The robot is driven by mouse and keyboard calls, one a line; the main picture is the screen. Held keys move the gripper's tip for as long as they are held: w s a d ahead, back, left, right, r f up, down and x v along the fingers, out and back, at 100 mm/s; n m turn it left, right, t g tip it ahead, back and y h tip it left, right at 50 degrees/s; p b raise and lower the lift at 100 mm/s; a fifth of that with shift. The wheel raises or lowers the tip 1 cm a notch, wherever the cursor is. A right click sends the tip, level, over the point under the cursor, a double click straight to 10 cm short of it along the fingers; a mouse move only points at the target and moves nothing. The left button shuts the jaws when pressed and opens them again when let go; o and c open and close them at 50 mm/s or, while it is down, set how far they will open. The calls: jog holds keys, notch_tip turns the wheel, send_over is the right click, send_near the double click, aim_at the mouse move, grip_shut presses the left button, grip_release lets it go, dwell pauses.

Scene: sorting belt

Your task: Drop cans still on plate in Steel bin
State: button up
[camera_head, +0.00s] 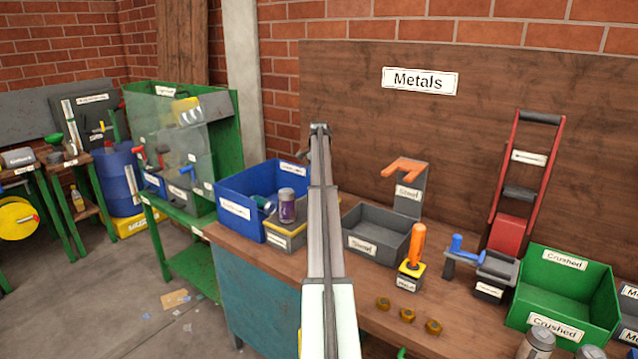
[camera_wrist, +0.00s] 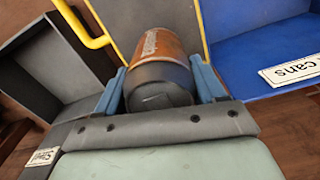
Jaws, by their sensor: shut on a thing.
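My gripper (camera_wrist: 165,88) is shut on an orange-brown can (camera_wrist: 165,48), one blue finger on each side, its dark end facing the wrist camera. My arm hides the gripper and this can in the head view. The grey Steel bin (camera_head: 381,248) stands on the bench just right of my arm and looks empty. A grey, yellow-edged plate unit (camera_head: 284,243) stands left of my arm. A purple can (camera_head: 287,208) stands upright on or behind it, and a teal can (camera_head: 268,207) lies tilted beside it. I cannot tell whether the held can touches anything.
A blue bin (camera_head: 238,208) stands left of the plate; it also shows in the wrist view (camera_wrist: 245,50). An orange-handled tool (camera_head: 416,248), a blue-handled press (camera_head: 465,250), several brass pieces (camera_head: 407,315) and a green Crushed bin (camera_head: 566,283) stand to the right.

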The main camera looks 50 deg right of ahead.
notch_tip(320, 180, up, 7)
jog(key=shift+r, duration=0.1)
jog(key=shift+m, duration=0.3)
jog(key=s, duration=0.1)
jog(key=s+d, duration=0.1)
jog(key=s+d+r, duration=0.1)
jog(key=s, duration=0.1)
jog(key=shift+s+d, duration=0.1)
jog(key=shift+d, duration=0.15)
jog(key=shift+m, duration=0.4)
jog(key=s+f, duration=0.1)
jog(key=s, duration=0.2)
jog(key=s+a+f, duration=0.1)
jog(key=s, duration=0.2)
jog(key=s+f, duration=0.1)
jog(key=s, duration=0.3)
jog(key=shift+s+a+f, duration=0.1)
jog(key=shift+a+f, duration=0.15)
jog(key=shift+f, duration=0.05)
jog(key=shift+s+a+f+n, duration=0.6)
jog(key=shift+s+a+f, duration=1.35)
jog(key=shift+s+a, duration=1.25)
jog(key=shift+s+d+f, duration=0.1)
jog(key=shift+d+f, duration=0.05)
jog(key=shift+f, duration=2.25)
jog(key=shift+s+d+f, duration=0.1)
jog(key=shift+f, duration=2.25)
jog(key=shift+f, duration=0.6)
jog(key=o, duration=1)
